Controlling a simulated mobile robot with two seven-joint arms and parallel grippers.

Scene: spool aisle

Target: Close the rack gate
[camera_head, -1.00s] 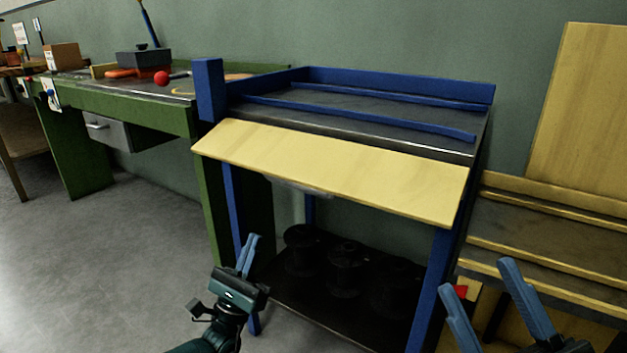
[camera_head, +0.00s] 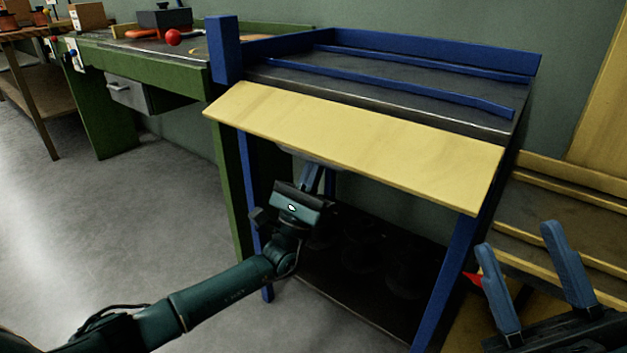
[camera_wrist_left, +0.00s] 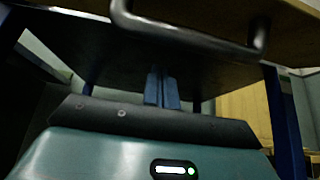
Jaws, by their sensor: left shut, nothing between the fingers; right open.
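The rack gate is a pale wooden panel (camera_head: 355,145) along the front top edge of the blue rack (camera_head: 455,270). It slants outward and down, leaving the opening above its back edge uncovered. A dark bar handle (camera_wrist_left: 190,38) under the gate crosses the top of the left wrist view. My left gripper (camera_head: 312,172) is below the gate, its blue fingers pointing up, partly hidden by its own body. In the left wrist view its fingers (camera_wrist_left: 162,86) are together and empty, just below the handle. My right gripper (camera_head: 517,238) is open and empty at the lower right.
Dark spools (camera_head: 362,250) stand on the rack's low shelf, in shadow. A green workbench (camera_head: 150,65) with a red ball (camera_head: 173,38) is behind at left. Yellow wooden shelving (camera_head: 575,185) is close at right. The floor (camera_head: 130,215) at left is open.

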